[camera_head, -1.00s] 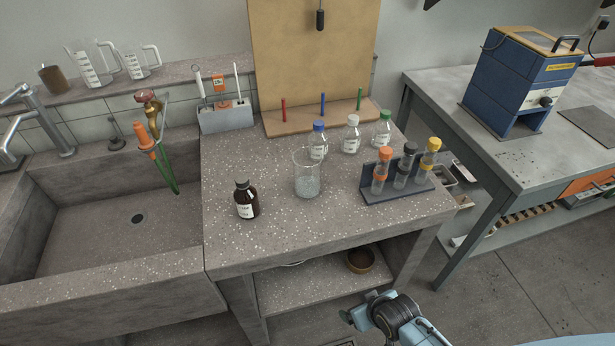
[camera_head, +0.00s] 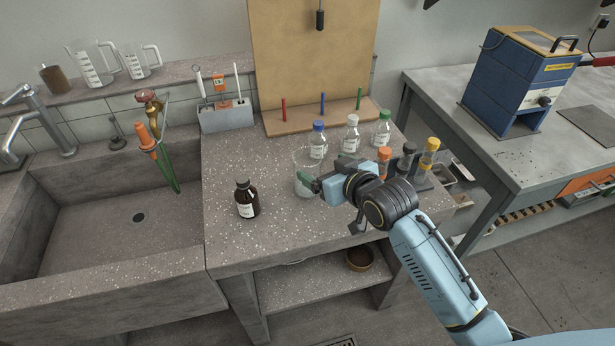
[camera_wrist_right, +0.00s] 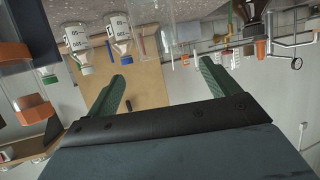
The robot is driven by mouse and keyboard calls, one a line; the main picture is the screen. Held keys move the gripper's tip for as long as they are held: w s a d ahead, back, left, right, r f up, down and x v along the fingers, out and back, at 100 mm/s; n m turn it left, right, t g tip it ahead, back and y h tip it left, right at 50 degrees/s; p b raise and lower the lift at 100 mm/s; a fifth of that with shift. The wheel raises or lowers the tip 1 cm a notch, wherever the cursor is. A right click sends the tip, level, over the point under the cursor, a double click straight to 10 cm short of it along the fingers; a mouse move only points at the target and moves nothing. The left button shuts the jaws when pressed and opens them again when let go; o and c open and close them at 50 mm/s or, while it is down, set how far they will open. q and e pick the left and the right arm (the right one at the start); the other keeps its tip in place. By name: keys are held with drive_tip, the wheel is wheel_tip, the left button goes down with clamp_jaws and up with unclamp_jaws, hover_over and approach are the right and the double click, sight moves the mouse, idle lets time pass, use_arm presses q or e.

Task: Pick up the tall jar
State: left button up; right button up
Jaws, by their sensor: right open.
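The tall jar (camera_head: 301,160) is clear glass with pale contents low inside, standing upright on the speckled bench. In the head view my right gripper (camera_head: 308,178) is at its right side, and the gripper and wrist hide part of it. The wrist view shows two green fingers spread apart, with the right gripper (camera_wrist_right: 166,74) open. I cannot make out the jar clearly there, nor tell whether the fingers touch it. My left gripper is not in view.
A brown bottle (camera_head: 246,198) stands left of the jar. Clear bottles with blue (camera_head: 318,146), white (camera_head: 351,136) and green (camera_head: 381,130) caps stand behind. A vial rack (camera_head: 424,183) is partly behind my arm. The sink (camera_head: 110,235) lies left.

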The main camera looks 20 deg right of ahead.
sight(301, 154)
drive_tip(key=b+x, duration=0.2)
drive_tip(key=x, duration=0.7)
drive_tip(key=shift+w+f, duration=0.1)
drive_tip(key=shift+f, duration=0.15)
drive_tip(key=shift+w+a+f, duration=0.1)
drive_tip(key=shift+w+f, duration=0.05)
drive_tip(key=shift+w, duration=0.4)
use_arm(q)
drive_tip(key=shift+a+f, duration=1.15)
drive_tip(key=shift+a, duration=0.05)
use_arm(e)
drive_tip(key=c, duration=1)
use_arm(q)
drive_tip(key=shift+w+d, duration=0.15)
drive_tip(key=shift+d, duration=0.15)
use_arm(e)
drive_tip(key=c, duration=0.5)
